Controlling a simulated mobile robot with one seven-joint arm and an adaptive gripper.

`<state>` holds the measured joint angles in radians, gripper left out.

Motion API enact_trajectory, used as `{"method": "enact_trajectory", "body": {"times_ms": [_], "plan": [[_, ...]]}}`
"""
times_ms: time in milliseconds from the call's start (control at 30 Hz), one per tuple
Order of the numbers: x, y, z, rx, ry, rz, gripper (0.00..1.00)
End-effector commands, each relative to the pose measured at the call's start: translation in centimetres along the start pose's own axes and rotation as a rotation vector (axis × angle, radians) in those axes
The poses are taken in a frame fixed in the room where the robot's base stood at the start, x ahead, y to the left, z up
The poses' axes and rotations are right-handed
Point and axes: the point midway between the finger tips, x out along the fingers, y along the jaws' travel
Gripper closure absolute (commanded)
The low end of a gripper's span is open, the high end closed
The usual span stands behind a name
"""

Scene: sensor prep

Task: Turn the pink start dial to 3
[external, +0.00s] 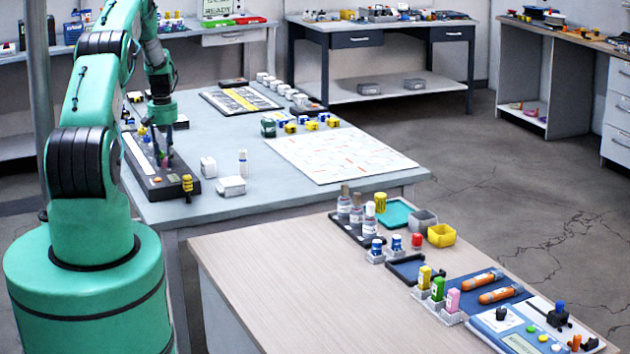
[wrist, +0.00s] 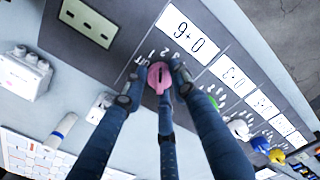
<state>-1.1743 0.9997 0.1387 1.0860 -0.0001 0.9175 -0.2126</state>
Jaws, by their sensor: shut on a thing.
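The pink start dial (wrist: 160,76) sits on a dark control panel (wrist: 120,62) in the wrist view, below a white label and a row of small printed numbers. My gripper (wrist: 154,82) has its fingers closed around the dial, with a fingertip at its left and another at its right. A dark mark shows on the dial's face, but I cannot tell which number it points at. In the external view my gripper (external: 164,157) is down at the panel (external: 172,188) on the grey table, and the fingers largely hide the dial there.
White, green and yellow knobs line the panel to the right in the wrist view. White boxes (external: 231,186) and a white bottle (external: 242,163) stand beside the panel. A patterned sheet (external: 340,155) lies on the table. A wooden bench (external: 265,255) with several small items stands in front.

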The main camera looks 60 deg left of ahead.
Motion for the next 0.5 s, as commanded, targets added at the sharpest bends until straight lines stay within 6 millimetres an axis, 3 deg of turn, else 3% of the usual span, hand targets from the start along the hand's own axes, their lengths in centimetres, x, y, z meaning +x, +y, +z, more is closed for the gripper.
{"method": "enact_trajectory", "body": {"times_ms": [500], "plan": [[-0.04,-0.02,-0.06,0.450,0.002,0.000,0.99]]}}
